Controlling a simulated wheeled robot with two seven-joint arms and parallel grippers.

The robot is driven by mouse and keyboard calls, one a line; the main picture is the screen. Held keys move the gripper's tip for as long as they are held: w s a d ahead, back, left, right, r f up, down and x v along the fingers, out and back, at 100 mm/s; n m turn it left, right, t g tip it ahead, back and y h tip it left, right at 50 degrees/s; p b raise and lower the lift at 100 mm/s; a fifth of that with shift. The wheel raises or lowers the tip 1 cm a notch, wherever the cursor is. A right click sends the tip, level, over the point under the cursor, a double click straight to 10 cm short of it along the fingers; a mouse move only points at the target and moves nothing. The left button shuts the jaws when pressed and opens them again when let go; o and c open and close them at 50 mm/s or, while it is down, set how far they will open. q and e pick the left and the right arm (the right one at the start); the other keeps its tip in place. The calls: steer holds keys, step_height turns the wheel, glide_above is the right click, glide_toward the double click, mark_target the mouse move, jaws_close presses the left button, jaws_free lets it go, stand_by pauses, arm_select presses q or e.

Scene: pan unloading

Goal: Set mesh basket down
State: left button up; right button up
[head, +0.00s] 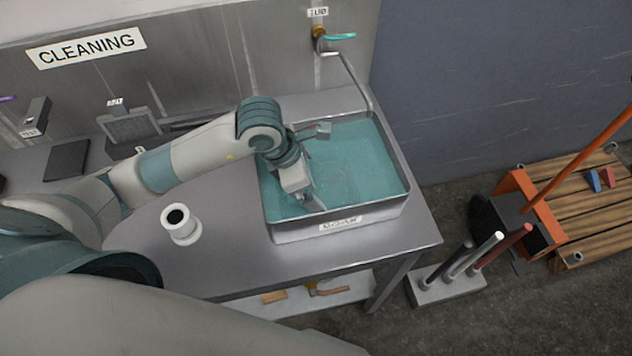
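My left arm reaches in from the left, and its gripper (314,202) points down into the left part of a metal tub (290,236) filled with teal liquid (355,165). The fingertips are at the liquid near the tub's front left, and I cannot tell whether they are open or shut on something. I cannot make out a mesh basket clearly; faint shapes show in the liquid beside the gripper. My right gripper is not in view.
A white cylinder with a dark opening (181,224) stands on the metal table (232,241) left of the tub. A holder with upright rods (448,288) and a wooden pallet (590,205) are on the floor at right.

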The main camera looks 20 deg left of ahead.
arm_select(q)
steer(key=shift+f, duration=0.15)
steer(key=o, duration=0.8)
steer(key=shift+r, duration=0.25)
steer(key=shift+a+r+b, duration=0.15)
steer(key=shift+r+b, duration=0.15)
steer(key=shift+b+v, duration=1.6)
steer(key=shift+v, duration=4)
